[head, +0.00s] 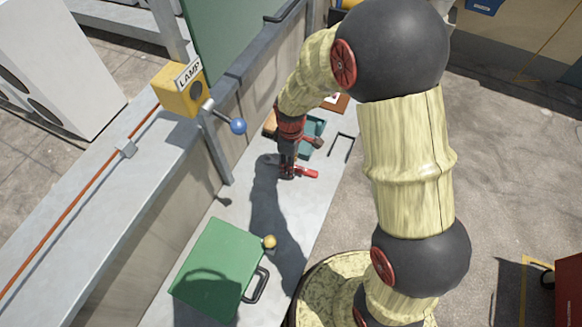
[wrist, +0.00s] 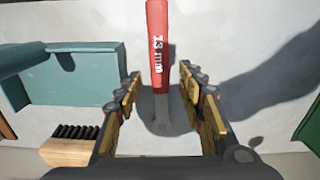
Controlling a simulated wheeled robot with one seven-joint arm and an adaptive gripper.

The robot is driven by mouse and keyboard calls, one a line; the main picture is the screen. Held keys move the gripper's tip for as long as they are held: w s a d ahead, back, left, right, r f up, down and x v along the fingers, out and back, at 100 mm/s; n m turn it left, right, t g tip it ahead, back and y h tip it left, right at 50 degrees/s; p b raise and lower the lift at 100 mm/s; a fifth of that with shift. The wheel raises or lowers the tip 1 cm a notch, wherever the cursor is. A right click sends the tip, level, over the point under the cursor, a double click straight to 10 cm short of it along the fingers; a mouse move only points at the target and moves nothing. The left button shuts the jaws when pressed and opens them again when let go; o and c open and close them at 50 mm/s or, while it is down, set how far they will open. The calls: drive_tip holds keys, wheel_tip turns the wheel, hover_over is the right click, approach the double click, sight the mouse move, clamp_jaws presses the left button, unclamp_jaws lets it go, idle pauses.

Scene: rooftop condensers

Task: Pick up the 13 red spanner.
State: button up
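The 13 red spanner (wrist: 157,45) has a red handle marked "13 mm" and a grey steel end. It lies on the pale ledge, and its red part also shows in the head view (head: 308,172). My gripper (wrist: 160,82) is open, with one finger on each side of the spanner's steel end and gaps on both sides. In the head view my gripper (head: 288,174) points down at the ledge by the spanner and hides its steel end.
A teal tray (wrist: 80,86) and a wooden brush (wrist: 72,150) with dark bristles lie left of the spanner in the wrist view. A green case (head: 216,265) lies nearer on the ledge (head: 300,215). A yellow LAMP box (head: 178,92) with a blue-knobbed lever (head: 237,126) stands left.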

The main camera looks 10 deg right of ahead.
drive_tip(key=shift+c, duration=0.6)
clamp_jaws()
